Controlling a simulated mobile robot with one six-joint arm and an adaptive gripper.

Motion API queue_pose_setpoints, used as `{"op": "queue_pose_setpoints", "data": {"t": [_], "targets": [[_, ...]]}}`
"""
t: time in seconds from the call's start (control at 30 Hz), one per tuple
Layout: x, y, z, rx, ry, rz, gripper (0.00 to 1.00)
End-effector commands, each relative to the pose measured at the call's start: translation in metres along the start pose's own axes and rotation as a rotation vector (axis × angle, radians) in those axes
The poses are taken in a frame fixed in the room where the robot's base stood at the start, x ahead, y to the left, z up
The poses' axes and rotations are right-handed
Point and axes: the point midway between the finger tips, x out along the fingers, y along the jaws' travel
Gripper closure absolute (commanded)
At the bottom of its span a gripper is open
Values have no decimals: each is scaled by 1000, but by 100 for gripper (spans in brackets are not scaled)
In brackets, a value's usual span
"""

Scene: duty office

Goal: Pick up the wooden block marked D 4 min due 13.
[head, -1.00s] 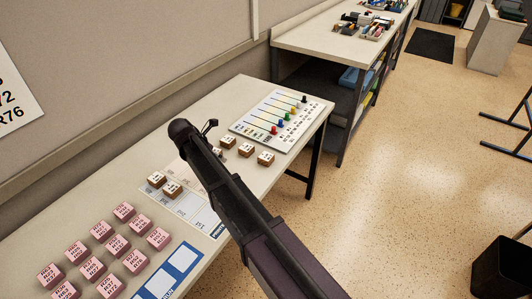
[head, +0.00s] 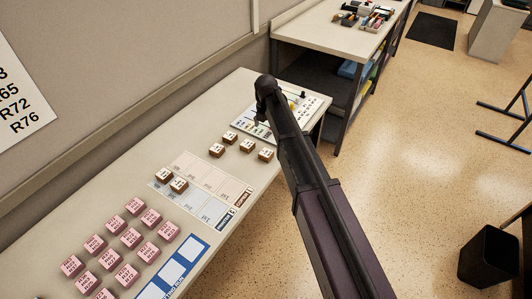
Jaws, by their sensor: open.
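Several small wooden blocks with white printed tops are on the long table. A loose group has blocks at its back (head: 230,138), left (head: 215,150), middle (head: 247,146) and right (head: 265,154). Two more, one (head: 164,174) and another (head: 178,185), sit at the left end of a printed card mat (head: 207,177). The print is too small to tell which is D 4 min due 13. My gripper (head: 258,122) is small and partly hidden by my arm; it is open, above the board beyond the loose group, apart from the blocks.
A white board with coloured pegs (head: 312,102) lies at the table's far end, partly behind my arm. Pink blocks (head: 131,238) stand in rows at the near left, beside a blue-framed card (head: 182,256). A wall runs along the table's left side. Bare tabletop lies left of the wooden blocks.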

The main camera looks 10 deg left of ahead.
Motion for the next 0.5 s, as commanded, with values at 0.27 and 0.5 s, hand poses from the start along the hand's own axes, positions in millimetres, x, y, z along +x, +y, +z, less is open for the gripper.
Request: {"op": "queue_pose_setpoints", "data": {"t": [0.27, 0.5], "targets": [[0, 0, 0, 0, 0, 1, 0], [7, 0, 0, 0, 0, 0, 0]]}}
